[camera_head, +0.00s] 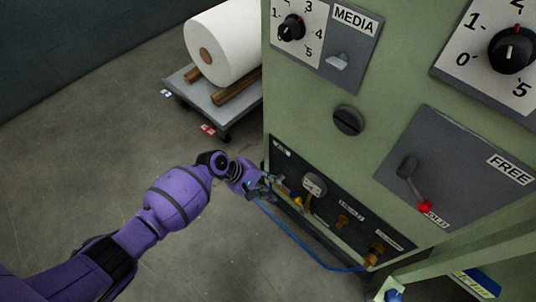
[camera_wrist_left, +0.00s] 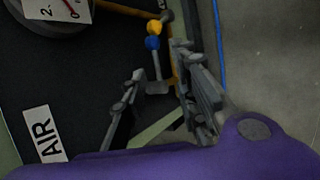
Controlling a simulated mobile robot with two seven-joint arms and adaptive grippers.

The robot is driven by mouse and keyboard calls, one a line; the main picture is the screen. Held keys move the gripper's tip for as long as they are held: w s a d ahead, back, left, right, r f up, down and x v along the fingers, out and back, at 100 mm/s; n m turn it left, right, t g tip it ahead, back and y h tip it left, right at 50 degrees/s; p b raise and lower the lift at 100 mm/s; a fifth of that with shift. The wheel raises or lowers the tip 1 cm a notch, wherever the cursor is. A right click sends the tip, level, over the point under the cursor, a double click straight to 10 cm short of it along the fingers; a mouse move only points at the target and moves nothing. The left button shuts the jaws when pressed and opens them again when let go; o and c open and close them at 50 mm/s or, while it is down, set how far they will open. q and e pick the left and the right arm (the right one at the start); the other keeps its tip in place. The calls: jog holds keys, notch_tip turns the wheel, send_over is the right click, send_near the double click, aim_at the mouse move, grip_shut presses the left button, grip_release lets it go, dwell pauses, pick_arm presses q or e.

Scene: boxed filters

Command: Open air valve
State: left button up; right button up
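My left gripper (camera_head: 265,183) is at the left end of the dark lower panel on the green machine. In the left wrist view its two fingers (camera_wrist_left: 160,62) are spread apart. A small valve with a grey lever (camera_wrist_left: 157,76) and blue and yellow parts shows between and just beyond the fingertips. I cannot tell whether either finger touches it. A white AIR label (camera_wrist_left: 45,134) is on the panel beside the gripper. In the head view the gripper largely hides the valve. My right gripper is not in view.
A round gauge (camera_head: 313,185) sits right of the gripper, with brass fittings (camera_head: 343,221) farther right. A blue hose (camera_head: 300,243) hangs along the panel's lower edge. A cart (camera_head: 222,114) with a large white roll (camera_head: 226,43) stands behind. The floor at left is clear.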

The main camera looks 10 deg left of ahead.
aim_at(287, 189)
pick_arm(q)
jog(key=b+x, duration=0.1)
jog(key=x, duration=0.3)
jog(key=b+x, duration=0.1)
jog(key=x, duration=0.1)
jog(key=shift+w+d+b, duration=0.25)
jog(key=shift+w+b, duration=0.1)
jog(key=shift+w+d+f, duration=0.2)
jog(key=shift+d+f, duration=0.05)
jog(key=shift+d, duration=0.1)
grip_shut()
